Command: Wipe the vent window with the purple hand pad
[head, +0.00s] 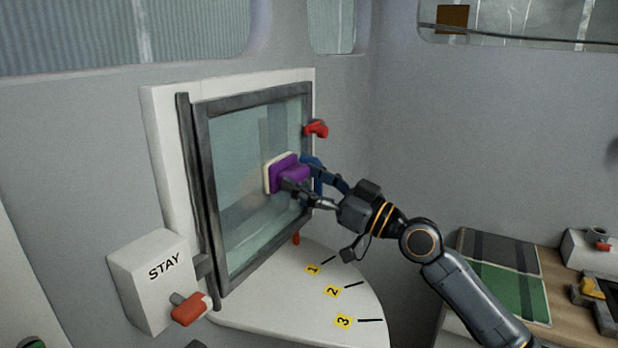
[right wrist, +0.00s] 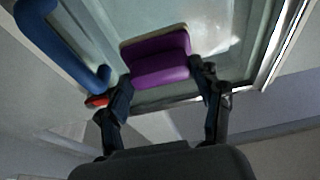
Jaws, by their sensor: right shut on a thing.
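The vent window (head: 240,150) is a glass pane in a dark grey frame, set in a white surround. The purple hand pad (head: 288,172) has a pale face turned to the glass, at or very near the pane right of its middle. My right gripper (head: 297,177) is shut on the pad. In the right wrist view the pad (right wrist: 158,58) sits between the two fingertips (right wrist: 160,75), with the glass behind it. A hazy patch shows on the glass beside the pad. I cannot tell whether the pad presses on the glass. My left gripper is not in view.
A blue handle (right wrist: 62,45) stands close to the pad. A red knob (head: 317,129) sits at the frame's right edge. Below is a white ledge (head: 290,310) marked 1, 2, 3. A white STAY box (head: 155,280) with a red knob is at left. A bench (head: 545,262) stands at right.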

